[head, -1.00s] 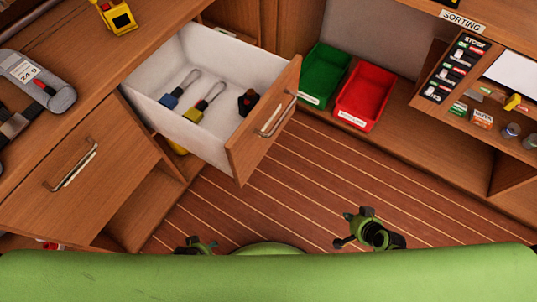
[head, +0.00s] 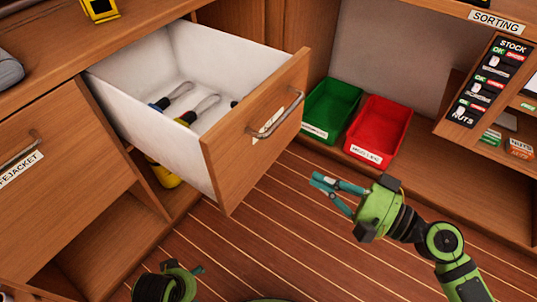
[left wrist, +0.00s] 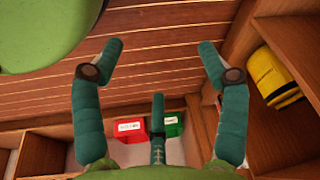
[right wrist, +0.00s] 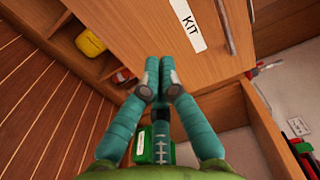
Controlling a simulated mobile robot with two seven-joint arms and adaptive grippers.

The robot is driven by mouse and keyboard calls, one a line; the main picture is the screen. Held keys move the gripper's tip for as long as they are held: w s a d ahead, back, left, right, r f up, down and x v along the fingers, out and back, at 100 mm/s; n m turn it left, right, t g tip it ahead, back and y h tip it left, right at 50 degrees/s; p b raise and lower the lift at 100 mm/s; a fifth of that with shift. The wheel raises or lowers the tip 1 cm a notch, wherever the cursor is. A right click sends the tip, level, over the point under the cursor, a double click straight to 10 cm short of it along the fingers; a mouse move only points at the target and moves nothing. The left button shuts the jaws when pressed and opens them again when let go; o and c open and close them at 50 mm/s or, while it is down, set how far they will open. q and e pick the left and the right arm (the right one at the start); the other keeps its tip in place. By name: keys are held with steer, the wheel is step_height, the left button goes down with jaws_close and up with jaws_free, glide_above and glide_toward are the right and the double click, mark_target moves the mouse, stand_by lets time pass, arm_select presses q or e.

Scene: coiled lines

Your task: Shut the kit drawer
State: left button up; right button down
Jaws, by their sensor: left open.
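The kit drawer (head: 228,145) stands pulled out in the head view, with white inner walls and a wooden front with a bar handle (head: 275,115). Tools with blue and yellow grips (head: 178,98) lie inside. In the right wrist view its front (right wrist: 140,30) bears a "KIT" label. My right gripper (head: 318,186) is right of the drawer front, apart from it in the head view. Its fingers are together and empty in the right wrist view (right wrist: 153,70). My left gripper (left wrist: 157,52) is open and empty, low at the left in the head view (head: 185,270).
A green bin (head: 332,112) and a red bin (head: 378,128) stand on the low shelf to the right. A yellow container (head: 162,174) sits below the drawer. A closed drawer (head: 60,160) is at left. The plank floor (head: 270,220) is clear.

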mark_target(259, 148)
arm_select(q)
step_height(259, 148, down, 7)
steer(key=s+p, duration=0.1)
steer(key=p, duration=0.1)
steer(key=shift+s+r, duration=0.15)
steer(key=shift+r, duration=0.05)
arm_select(e)
steer(key=x, duration=1.2)
